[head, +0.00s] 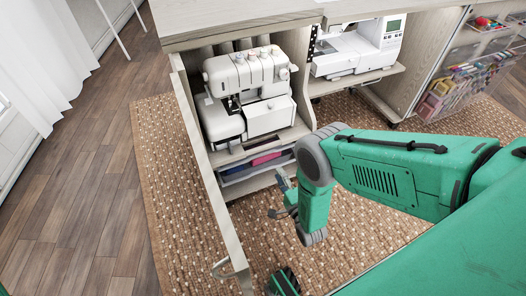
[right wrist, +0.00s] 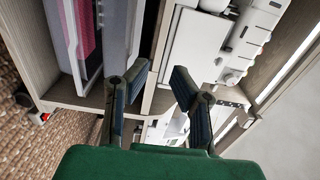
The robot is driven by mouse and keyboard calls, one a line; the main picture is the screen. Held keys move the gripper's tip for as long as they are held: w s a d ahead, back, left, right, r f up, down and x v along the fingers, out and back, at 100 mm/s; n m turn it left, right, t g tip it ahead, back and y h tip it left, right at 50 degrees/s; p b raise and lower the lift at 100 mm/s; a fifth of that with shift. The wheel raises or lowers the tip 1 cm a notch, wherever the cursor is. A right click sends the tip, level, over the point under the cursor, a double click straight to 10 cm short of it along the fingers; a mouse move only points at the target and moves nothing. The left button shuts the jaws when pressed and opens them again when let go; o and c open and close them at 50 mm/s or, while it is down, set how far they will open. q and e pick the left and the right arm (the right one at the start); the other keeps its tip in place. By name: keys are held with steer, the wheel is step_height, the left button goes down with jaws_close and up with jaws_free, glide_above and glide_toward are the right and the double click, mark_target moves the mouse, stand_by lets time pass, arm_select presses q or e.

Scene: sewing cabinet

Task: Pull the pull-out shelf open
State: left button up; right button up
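The pale wooden shelf board (head: 224,157) under the white serger (head: 248,92) sits inside the cabinet, above the plastic drawers. It also shows in the right wrist view (right wrist: 158,70), turned on its side, between the drawers and the serger. My right gripper (head: 277,196) is in front of the cabinet, low near the drawers. In the right wrist view its two dark fingers (right wrist: 158,88) are spread apart with nothing between them; the shelf's front edge lies behind the gap. I cannot tell any contact. My left gripper is not clearly in view.
An open cabinet door (head: 205,172) stands left of the shelf. White drawers (head: 252,168) with pink and blue contents sit below. A sewing machine (head: 358,45) stands on another shelf (head: 353,82) at the right. The patterned rug (head: 170,195) is clear at left.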

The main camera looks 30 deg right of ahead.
steer(key=b, duration=0.2)
glide_toward(264, 149)
steer(key=w, duration=0.3)
steer(key=w+b, duration=0.1)
steer(key=w, duration=0.1)
steer(key=w+b, duration=0.1)
steer(key=w, duration=0.2)
steer(key=w+b, duration=0.1)
steer(key=w, duration=0.1)
steer(key=shift+w+d+f, duration=0.2)
steer(key=shift+d, duration=0.15)
steer(key=shift+w+d, duration=0.2)
steer(key=shift+a, duration=0.1)
steer(key=shift+a+r, duration=0.1)
jaws_close()
steer(key=shift+a, duration=0.1)
